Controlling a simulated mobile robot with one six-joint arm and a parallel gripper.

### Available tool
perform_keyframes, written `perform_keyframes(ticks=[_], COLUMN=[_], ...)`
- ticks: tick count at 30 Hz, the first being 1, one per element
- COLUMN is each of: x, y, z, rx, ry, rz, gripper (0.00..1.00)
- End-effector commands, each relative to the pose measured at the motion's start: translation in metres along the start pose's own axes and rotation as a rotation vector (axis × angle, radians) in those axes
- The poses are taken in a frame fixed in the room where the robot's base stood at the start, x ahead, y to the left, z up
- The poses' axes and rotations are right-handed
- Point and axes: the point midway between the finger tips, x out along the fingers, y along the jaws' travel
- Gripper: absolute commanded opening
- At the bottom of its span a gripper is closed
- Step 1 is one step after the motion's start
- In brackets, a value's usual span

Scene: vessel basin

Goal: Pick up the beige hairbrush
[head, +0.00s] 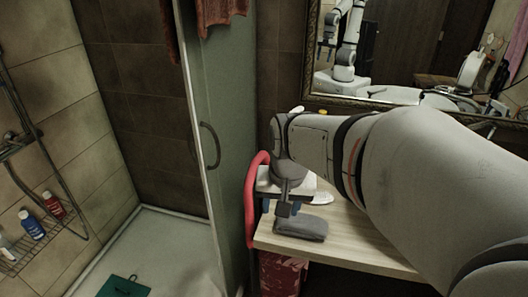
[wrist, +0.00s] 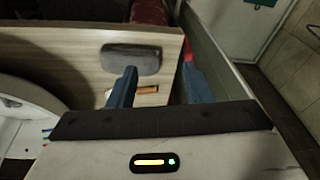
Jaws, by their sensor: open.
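A pale, beige-white object that looks like the hairbrush (head: 320,198) lies on the wooden counter (head: 345,240), just right of my gripper (head: 282,206) in the head view. In the wrist view, a short orange-brown piece (wrist: 146,90) shows between the blue fingers of my gripper (wrist: 159,70); it may be the brush's handle, but I cannot tell. The left finger hides part of that area. My gripper is open, pointing down over the counter's left end, with nothing held. A dark grey folded cloth or pad (head: 301,228) lies at the counter's front edge.
The grey pad (wrist: 132,58) lies close to the left finger. A red curved tube (head: 250,200) stands at the counter's left end beside the glass shower door (head: 222,130). The white basin (wrist: 25,115) is left in the wrist view. A red patterned bin (head: 283,275) is below.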

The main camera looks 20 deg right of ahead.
Motion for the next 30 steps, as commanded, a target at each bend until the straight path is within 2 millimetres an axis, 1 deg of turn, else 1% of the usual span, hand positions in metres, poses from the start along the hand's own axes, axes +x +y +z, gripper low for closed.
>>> perform_keyframes(ticks=[1,3,5,6,8,9,12,15,18,21,25,30], x=[0.007,0.017,0.028,0.036,0.050,0.060,0.087,0.114,0.135,0.149,0.160,0.179], y=[0.001,0.004,0.007,0.011,0.016,0.021,0.034,0.048,0.059,0.067,0.072,0.073], z=[-0.021,-0.050,-0.074,-0.090,-0.113,-0.128,-0.160,-0.185,-0.203,-0.213,-0.217,-0.213], rx=[0.115,0.292,0.442,0.542,0.693,0.792,1.028,1.229,1.382,1.480,1.536,1.542], ry=[-0.020,-0.038,-0.051,-0.059,-0.071,-0.077,-0.090,-0.098,-0.101,-0.102,-0.103,-0.104], rz=[0.012,0.029,0.044,0.056,0.074,0.086,0.119,0.149,0.173,0.189,0.199,0.202], gripper=[0.45,0.45,0.45,0.45,0.45,0.45,0.45,0.45,0.45,0.45,0.45,0.45])
